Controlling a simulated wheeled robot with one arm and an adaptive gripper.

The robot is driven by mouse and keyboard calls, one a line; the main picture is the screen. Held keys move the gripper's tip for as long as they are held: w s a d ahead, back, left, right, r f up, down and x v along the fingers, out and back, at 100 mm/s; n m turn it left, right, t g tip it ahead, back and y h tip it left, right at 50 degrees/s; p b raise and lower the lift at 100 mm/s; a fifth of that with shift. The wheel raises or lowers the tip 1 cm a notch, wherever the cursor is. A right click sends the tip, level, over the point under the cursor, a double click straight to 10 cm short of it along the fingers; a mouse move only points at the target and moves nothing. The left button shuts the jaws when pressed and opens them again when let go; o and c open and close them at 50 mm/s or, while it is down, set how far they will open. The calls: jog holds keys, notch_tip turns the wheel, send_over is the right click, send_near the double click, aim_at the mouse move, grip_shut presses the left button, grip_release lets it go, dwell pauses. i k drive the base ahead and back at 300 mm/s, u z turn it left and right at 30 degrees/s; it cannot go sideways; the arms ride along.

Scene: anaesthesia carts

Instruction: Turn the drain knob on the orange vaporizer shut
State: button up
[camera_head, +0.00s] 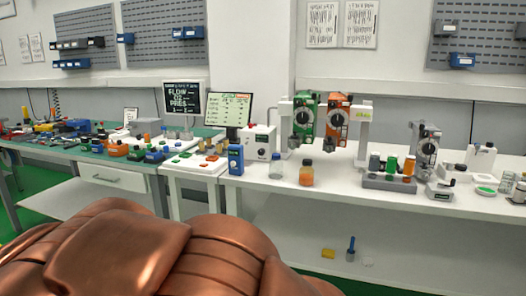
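The orange vaporizer (346,103) hangs upright beside a green vaporizer (298,116) on a white stand (365,135) on the white bench. It has a dark round dial on its front. Its drain knob is too small to make out, so I cannot tell how it is turned. A copper-coloured part of my own body fills the lower left foreground. My gripper is not in view.
An amber bottle (306,177), a clear bottle (276,169) and a blue device (236,160) stand in front and to the left. A grey vaporizer (428,148) and a rack (388,182) stand to the right. Bare bench top (335,182) shows before the orange vaporizer.

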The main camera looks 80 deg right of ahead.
aim_at(328, 149)
jog(key=u, duration=0.85)
jog(key=k, duration=0.95)
jog(key=z, duration=1.9)
